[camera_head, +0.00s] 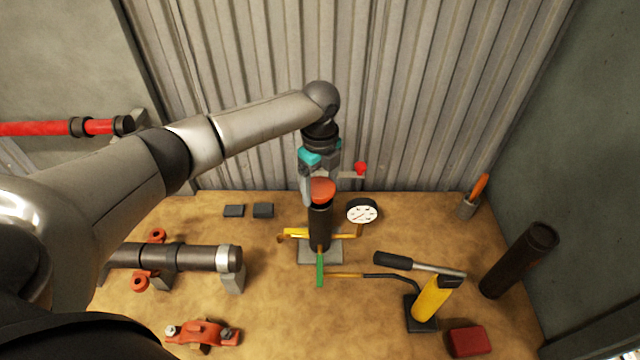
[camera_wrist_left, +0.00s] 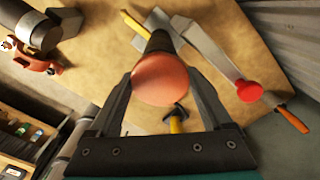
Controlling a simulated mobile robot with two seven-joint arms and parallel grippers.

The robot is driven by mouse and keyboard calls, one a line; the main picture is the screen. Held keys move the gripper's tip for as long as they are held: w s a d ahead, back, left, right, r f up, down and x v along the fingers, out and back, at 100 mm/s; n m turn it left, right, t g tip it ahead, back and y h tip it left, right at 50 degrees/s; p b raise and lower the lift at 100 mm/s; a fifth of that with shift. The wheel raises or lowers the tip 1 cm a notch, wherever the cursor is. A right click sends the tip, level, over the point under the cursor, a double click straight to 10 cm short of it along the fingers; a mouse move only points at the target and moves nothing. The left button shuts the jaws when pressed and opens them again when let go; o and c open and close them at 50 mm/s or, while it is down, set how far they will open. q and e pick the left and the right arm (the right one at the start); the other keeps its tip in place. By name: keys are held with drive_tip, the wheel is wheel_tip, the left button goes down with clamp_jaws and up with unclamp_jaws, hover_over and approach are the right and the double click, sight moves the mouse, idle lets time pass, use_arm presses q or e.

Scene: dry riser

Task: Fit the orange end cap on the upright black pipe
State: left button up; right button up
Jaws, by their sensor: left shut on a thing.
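The upright black pipe (camera_head: 320,228) stands on a grey base plate (camera_head: 334,256) in the middle of the bench. The orange end cap (camera_head: 322,190) is at the pipe's top end, with its domed top up. In the left wrist view the cap (camera_wrist_left: 160,80) sits between the two fingers, in line with the dark pipe (camera_wrist_left: 159,42) beyond it. My left gripper (camera_head: 312,192) is shut on the cap from above. Whether the cap is seated or only resting on the pipe is hidden. My right gripper is not in view.
A pressure gauge (camera_head: 361,211) stands close right of the pipe, and a red knob (camera_head: 360,168) is just behind. A yellow hand pump (camera_head: 432,298) is at front right. A horizontal pipe (camera_head: 180,257) lies left. A corrugated wall (camera_head: 420,100) stands behind the bench.

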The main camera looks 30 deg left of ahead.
sight(320, 196)
use_arm(q)
drive_tip(key=shift+f+b, duration=0.9)
drive_tip(key=shift+f, duration=0.85)
drive_tip(key=o, duration=1.4)
wheel_tip(320, 196, up, 15)
drive_tip(key=b, duration=0.1)
drive_tip(key=shift+r, duration=0.15)
